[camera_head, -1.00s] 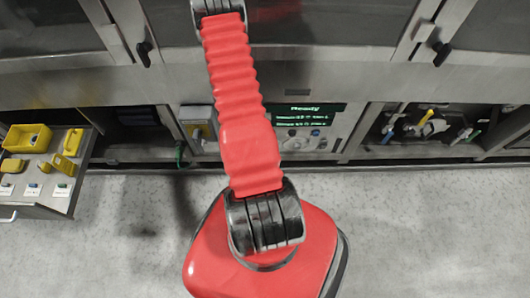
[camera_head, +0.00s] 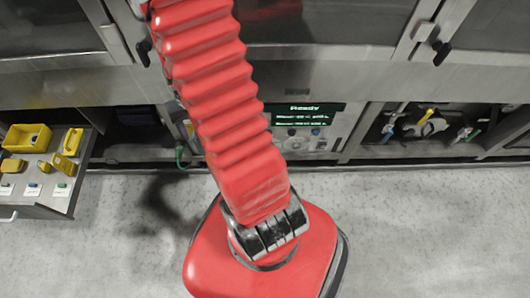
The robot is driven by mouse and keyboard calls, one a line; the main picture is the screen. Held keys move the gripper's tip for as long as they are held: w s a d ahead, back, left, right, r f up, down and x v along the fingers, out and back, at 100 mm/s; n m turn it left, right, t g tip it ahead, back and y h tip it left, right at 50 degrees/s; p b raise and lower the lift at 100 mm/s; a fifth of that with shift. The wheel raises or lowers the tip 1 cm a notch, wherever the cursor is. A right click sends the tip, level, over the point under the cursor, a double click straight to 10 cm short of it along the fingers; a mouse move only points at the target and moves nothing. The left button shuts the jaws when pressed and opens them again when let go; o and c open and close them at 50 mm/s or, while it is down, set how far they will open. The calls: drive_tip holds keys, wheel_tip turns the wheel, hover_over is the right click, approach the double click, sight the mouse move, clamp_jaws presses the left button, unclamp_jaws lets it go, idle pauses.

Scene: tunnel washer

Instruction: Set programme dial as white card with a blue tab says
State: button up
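The control panel (camera_head: 309,142) is in the middle of the camera_head view, with small round controls under its display. I cannot tell which one is the programme dial. The lit display (camera_head: 306,117) reads "Ready" above two lines too small to read. My red arm covers the panel's left part. Small white labels lie in the open drawer, and a bluish piece (camera_head: 33,185) lies by the middle one. My gripper is out of view; my arm runs out past the top edge.
The open drawer (camera_head: 40,211) at left holds a yellow bin (camera_head: 27,137) and several yellow items. An open bay (camera_head: 420,125) at right shows coloured valve handles. Black door handles (camera_head: 441,53) stick out above. The grey floor (camera_head: 430,230) in front is clear.

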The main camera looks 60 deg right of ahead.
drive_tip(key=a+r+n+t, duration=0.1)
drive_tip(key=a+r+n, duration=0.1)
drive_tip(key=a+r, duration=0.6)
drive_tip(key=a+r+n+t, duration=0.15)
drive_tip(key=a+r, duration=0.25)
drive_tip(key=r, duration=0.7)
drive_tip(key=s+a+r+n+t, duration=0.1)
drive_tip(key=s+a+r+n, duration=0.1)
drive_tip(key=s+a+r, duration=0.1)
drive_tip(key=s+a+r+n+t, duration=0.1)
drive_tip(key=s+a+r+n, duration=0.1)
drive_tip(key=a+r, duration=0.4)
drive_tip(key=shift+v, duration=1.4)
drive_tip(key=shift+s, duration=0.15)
